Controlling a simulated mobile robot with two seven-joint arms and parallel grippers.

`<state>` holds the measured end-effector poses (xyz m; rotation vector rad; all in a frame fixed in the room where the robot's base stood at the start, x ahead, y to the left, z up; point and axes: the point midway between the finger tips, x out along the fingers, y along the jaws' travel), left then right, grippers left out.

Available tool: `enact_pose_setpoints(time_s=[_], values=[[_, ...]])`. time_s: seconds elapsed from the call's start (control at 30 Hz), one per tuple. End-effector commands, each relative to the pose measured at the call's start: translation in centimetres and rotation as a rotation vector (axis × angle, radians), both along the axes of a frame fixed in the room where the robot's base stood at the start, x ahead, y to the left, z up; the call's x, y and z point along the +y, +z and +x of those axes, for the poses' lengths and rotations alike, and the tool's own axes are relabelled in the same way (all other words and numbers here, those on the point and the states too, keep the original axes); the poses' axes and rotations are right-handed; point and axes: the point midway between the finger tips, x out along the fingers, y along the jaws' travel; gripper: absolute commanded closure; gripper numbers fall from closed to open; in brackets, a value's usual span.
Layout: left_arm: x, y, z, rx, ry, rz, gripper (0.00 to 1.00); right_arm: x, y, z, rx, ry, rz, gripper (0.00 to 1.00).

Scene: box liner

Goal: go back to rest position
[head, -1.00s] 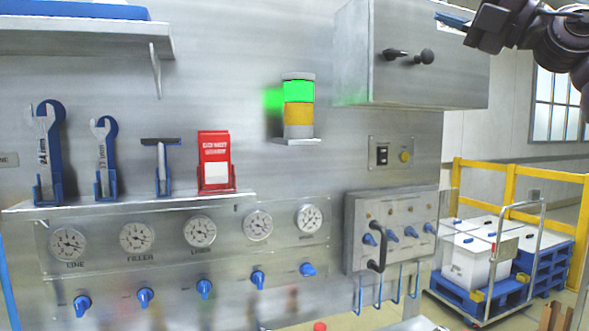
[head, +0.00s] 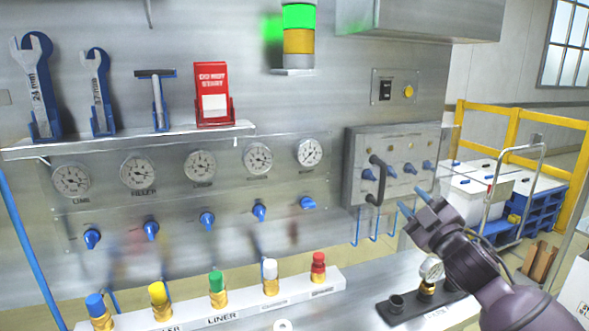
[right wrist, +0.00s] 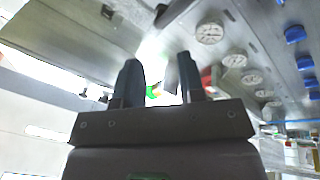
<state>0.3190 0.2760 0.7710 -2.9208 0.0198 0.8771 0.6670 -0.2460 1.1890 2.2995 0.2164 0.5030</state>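My right gripper (head: 414,204) is in the head view at the right, in front of the panel and below the grey control box. Its two blue-tipped fingers stand apart with nothing between them. In the right wrist view the fingers of my right gripper (right wrist: 160,85) are also apart, with a clear gap between them. My left gripper is in neither view.
The control box (head: 350,160) with a black handle is just behind my right gripper. A gauge on a black base (head: 398,318) stands below it. A white rail (head: 245,314) holds several coloured-cap fittings. A shelf (head: 130,143) carries wrenches. A trolley (head: 495,237) stands at right.

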Motion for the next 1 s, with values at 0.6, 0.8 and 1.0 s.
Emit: enact_pose_setpoints(time_s=[0.6, 0.8, 1.0], values=[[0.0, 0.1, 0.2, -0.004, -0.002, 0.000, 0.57, -1.7, -29.2, -17.1, 0.634, -0.176, 0.473, 0.64], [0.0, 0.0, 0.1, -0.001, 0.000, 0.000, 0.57, -2.3, -35.9, -25.1, 0.784, -0.286, 0.575, 0.64], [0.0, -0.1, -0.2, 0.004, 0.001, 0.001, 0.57, -2.7, -40.3, -31.9, 0.901, -0.376, 0.628, 0.64]])
